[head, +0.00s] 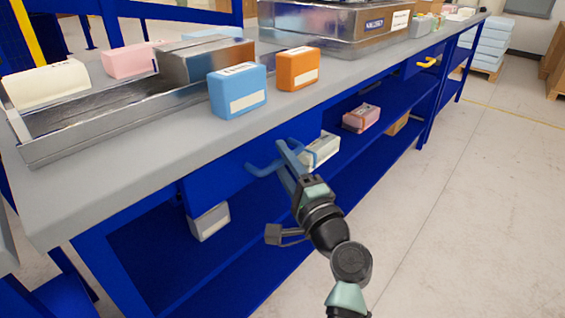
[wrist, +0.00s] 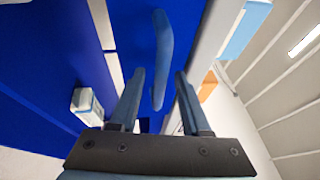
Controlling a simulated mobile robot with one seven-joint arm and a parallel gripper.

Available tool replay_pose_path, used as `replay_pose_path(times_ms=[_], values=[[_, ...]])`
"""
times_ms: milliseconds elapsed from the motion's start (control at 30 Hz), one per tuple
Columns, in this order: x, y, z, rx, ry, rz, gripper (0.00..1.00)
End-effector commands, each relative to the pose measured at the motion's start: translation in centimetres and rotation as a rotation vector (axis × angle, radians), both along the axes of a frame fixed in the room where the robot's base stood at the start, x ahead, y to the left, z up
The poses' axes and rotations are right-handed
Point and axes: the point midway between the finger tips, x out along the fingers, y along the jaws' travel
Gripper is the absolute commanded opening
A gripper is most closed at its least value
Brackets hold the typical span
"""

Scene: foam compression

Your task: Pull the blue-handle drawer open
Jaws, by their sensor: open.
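The blue handle (head: 264,169) is a bar on the blue drawer front (head: 212,178) under the grey worktop. The drawer looks shut, its front close under the worktop edge. In the wrist view the handle (wrist: 163,45) runs lengthwise in the gap between my fingers. My gripper (head: 288,147) is at the handle's right end in the head view, its jaws apart. In the wrist view my gripper (wrist: 160,74) has one finger on each side of the handle's near end. No contact with the handle can be made out.
On the worktop (head: 150,165) stand a blue block (head: 238,91), an orange block (head: 298,69) and a metal tray (head: 90,125). A white block (head: 321,149) and a pink block (head: 361,117) lie on the lower shelf. A yellow handle (head: 427,63) is farther along.

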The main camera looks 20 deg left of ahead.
Motion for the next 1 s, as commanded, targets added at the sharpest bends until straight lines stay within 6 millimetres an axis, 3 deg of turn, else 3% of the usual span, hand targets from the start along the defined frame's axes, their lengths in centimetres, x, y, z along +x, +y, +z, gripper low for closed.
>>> replay_pose_path(times_ms=[300,567,600,1000], values=[[0.21,0.28,0.03,-0.001,0.000,0.001,0.47],[0.19,0.25,0.04,-0.001,0.001,0.000,0.02],[0.19,0.24,0.03,-0.001,0.001,0.000,0.00],[0.19,0.24,0.02,-0.001,0.001,0.000,0.00]])
